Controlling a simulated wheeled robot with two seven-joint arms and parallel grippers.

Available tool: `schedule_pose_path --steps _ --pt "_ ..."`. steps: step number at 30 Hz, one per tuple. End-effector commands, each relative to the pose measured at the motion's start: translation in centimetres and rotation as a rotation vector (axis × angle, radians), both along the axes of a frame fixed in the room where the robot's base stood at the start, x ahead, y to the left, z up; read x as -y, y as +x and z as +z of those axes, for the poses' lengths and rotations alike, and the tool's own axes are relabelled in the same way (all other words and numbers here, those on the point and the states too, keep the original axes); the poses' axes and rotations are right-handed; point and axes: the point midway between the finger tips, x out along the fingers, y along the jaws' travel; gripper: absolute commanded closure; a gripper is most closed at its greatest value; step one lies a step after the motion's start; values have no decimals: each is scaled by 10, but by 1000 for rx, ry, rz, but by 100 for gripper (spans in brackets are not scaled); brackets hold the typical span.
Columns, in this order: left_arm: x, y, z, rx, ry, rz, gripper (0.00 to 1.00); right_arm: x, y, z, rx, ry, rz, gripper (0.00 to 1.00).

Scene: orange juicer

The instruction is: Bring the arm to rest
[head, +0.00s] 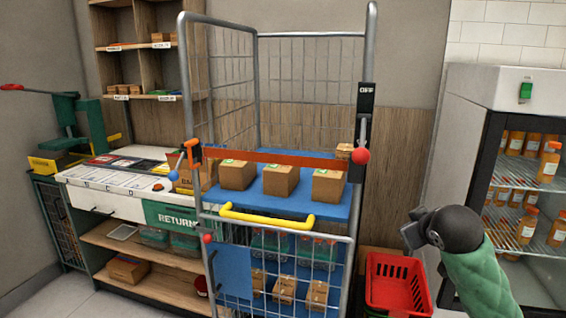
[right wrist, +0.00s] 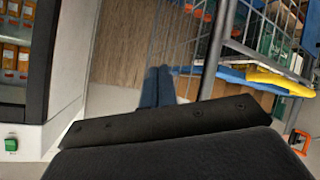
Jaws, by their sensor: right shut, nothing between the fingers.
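My right arm comes in from the lower right of the head view, with a green padded sleeve and a dark end (head: 445,229). It hangs in the air, apart from the trolley and in front of the gap beside the fridge. In the right wrist view my right gripper (right wrist: 158,72) shows as two dark blue fingers close together, shut and empty. The dark wrist body fills the lower part of that view. My left arm and gripper are out of view.
A wire roll cage (head: 369,45) stands in the middle, with boxes (head: 281,179) on its blue shelf, an orange strap (head: 290,158) and a yellow handle (head: 266,218). A red basket (head: 396,288) and a bottle fridge (head: 485,85) stand right. A counter (head: 85,199) stands left.

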Motion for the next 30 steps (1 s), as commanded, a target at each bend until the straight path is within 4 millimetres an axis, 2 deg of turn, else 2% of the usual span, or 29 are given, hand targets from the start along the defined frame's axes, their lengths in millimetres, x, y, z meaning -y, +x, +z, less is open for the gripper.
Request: schedule_pose_path --steps 1,3,14,23,30 --pt "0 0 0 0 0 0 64 -6 -7 -21 -22 6 -12 100" --pt "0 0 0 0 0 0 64 -12 -16 -47 -47 10 -32 100" --pt "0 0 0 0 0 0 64 -48 -82 -168 -202 53 -97 100" --pt "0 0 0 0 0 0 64 -85 -155 -257 -369 122 -107 100" --pt "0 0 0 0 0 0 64 -115 -223 -320 -526 193 -105 100"
